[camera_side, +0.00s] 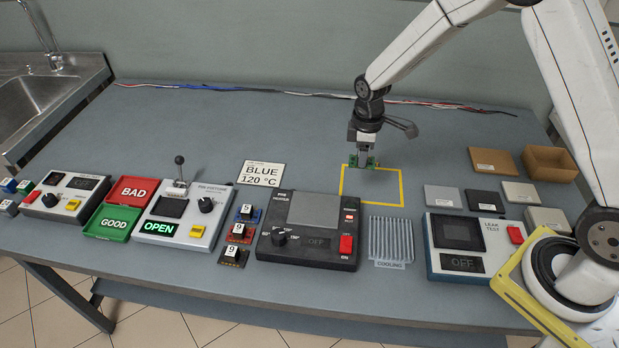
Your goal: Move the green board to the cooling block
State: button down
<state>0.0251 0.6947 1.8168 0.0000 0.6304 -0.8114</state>
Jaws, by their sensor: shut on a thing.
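My gripper (363,161) points down over the yellow square outline at the back middle of the table. It is shut on the green board (371,161), which shows as small green parts at the fingertips. The fingers hide much of the board, and I cannot tell whether it touches the table. The cooling block (390,240) is a grey finned block with a "COOLING" label. It stands in front of the yellow square, slightly right of my gripper, and its top is bare.
A "BLUE 120 °C" card (262,173) stands left of the yellow outline (401,188). Cables (300,94) run along the back.

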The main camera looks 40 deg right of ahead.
jog(key=shift+s+r, duration=0.25)
jog(key=shift+s, duration=0.35)
jog(key=shift+s+r, duration=0.3)
jog(key=shift+s, duration=0.3)
jog(key=shift+s+r, duration=0.25)
jog(key=shift+s, duration=0.35)
send_over(391, 236)
notch_tip(391, 236, down, 3)
jog(key=shift+r, duration=0.2)
jog(key=shift+f, duration=2.2)
jog(key=shift+f, duration=1.8)
jog(key=shift+f, duration=0.15)
